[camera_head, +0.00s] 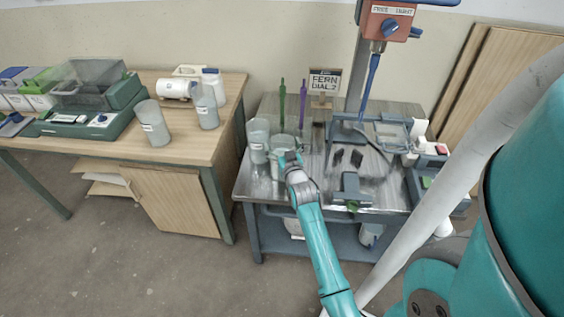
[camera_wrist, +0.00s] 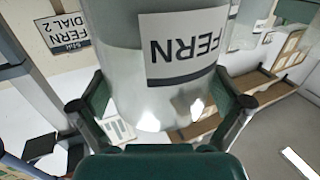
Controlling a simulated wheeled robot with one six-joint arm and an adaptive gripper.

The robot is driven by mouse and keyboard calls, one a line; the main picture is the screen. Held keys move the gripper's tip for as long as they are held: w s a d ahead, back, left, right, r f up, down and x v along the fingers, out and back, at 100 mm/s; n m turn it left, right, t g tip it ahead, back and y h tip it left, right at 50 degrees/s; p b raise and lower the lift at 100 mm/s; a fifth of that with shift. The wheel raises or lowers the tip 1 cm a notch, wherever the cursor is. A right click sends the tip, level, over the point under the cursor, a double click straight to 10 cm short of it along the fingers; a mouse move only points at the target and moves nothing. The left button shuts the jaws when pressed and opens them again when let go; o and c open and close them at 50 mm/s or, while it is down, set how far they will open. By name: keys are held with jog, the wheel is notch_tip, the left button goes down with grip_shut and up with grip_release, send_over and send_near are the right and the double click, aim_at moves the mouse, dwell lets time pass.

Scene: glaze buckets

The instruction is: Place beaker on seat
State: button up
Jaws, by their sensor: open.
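A clear beaker with a white FERN label (camera_wrist: 180,50) fills the middle of the wrist view, its label upside down there. My gripper (camera_wrist: 162,103) is open, with one finger on each side of this beaker; I cannot tell whether they touch it. In the head view my gripper (camera_head: 290,158) is at the left part of the metal-topped bench, in front of a pale beaker (camera_head: 282,142) that it partly hides. Grey fixtures stand on the bench, one at its front (camera_head: 352,190) under the mixer; I cannot tell which one is the seat.
Another pale container (camera_head: 258,138) stands just left of my gripper. An orange mixer head (camera_head: 388,20) with a blue shaft hangs over the bench. A sign reading FERN DIAL 2 (camera_head: 324,82) stands behind. The left wooden table (camera_head: 190,145) holds two labelled beakers and a green scale.

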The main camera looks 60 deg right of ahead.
jog(key=shift+r, duration=0.1)
jog(key=c, duration=1.6)
jog(key=shift+r, duration=0.15)
